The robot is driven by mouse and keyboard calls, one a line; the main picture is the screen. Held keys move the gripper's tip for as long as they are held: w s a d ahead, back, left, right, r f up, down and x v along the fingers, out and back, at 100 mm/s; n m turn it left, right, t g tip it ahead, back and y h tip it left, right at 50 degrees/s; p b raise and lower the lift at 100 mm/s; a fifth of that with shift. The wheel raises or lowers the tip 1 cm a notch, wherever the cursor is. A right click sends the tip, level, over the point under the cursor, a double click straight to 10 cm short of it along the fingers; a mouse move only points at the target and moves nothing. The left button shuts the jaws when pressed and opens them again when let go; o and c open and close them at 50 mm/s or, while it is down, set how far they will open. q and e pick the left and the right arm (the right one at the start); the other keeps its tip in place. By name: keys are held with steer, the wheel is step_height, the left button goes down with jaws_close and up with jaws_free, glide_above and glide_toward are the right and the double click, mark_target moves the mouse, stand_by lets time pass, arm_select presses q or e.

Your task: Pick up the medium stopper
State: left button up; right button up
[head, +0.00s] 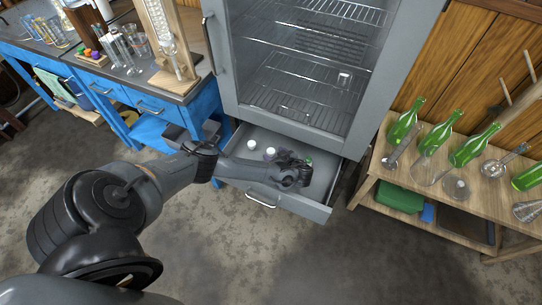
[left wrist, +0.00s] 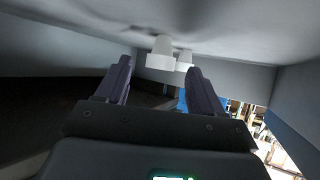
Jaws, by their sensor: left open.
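The open drawer (head: 325,180) under the grey cabinet holds small pale stoppers. One white stopper (head: 251,145) sits toward the back left, and another (head: 270,151) is nearer my left gripper (head: 292,174). A small green thing (head: 308,161) shows just beyond the gripper. The gripper is low in the drawer, to the right of the white stoppers. In the left wrist view its fingers (left wrist: 159,68) are apart and empty. Two white stoppers, one larger (left wrist: 160,54) and one partly behind it (left wrist: 184,60), show ahead between the fingertips. I cannot tell which is the medium one.
The cabinet (head: 300,65) with wire racks stands above. A wooden bench (head: 450,185) with green bottles is at the right. A blue workbench (head: 150,130) with glassware is at the left.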

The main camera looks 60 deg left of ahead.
arm_select(q)
steer(key=shift+x, duration=0.85)
steer(key=shift+s+r, duration=0.1)
steer(key=shift+c, duration=1.1)
steer(key=c, duration=0.9)
steer(key=shift+r, duration=0.1)
